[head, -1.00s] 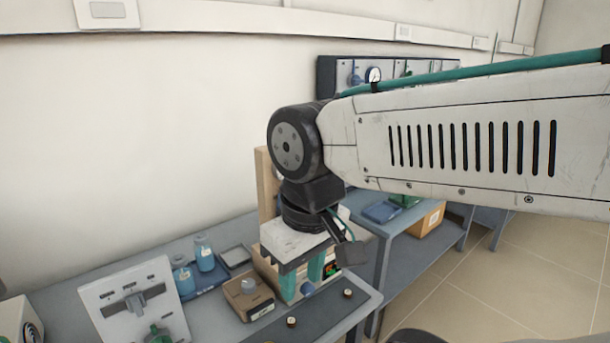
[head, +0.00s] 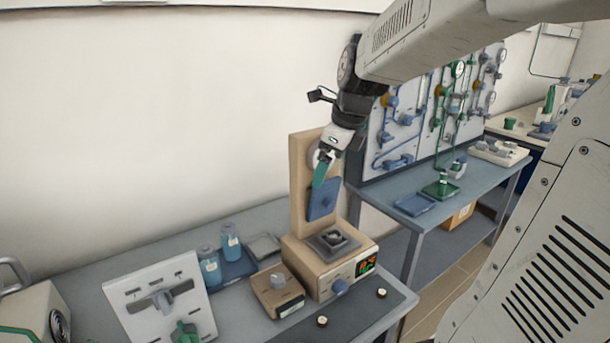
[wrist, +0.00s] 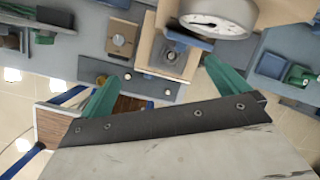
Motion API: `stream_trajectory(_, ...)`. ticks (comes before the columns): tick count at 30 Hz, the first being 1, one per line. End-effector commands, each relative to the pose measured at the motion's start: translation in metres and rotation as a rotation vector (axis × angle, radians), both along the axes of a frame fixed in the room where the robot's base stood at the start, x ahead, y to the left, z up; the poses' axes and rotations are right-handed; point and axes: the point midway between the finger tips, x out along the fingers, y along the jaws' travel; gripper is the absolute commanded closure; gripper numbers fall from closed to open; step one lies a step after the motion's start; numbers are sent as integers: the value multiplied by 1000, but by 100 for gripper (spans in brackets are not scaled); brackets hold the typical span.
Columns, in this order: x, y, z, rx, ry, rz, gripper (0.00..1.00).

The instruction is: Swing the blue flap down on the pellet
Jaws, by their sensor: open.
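The blue flap (head: 322,201) stands up against the tall beige back board (head: 299,190) of a small bench unit. Below it, a dark rounded piece, likely the pellet (head: 334,237), sits in a square grey seat (head: 323,248) on top of the beige base. My gripper (head: 321,175) is high by the board, its teal fingers pointing down in front of the flap's upper part. I cannot tell if they touch it. In the wrist view the fingers of my gripper (wrist: 163,70) are spread, with nothing between them.
A round dial (wrist: 220,18) on the board is close to my gripper. A side bench (head: 455,200) with piping is at right.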

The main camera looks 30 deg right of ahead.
Motion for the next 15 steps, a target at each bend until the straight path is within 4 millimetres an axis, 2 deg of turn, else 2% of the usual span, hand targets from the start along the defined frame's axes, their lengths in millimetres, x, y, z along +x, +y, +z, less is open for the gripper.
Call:
stream_trajectory(1, 10, -13, -2, 40, -5, -123, 0)
stream_trajectory(3, 20, -26, -4, 87, -15, -269, 0)
stream_trajectory(6, 29, -39, -5, 135, -26, -407, 0)
stream_trajectory(11, 36, -45, -14, 163, -30, -484, 0)
stream_trajectory(15, 44, -44, -33, 164, -28, -484, 0)
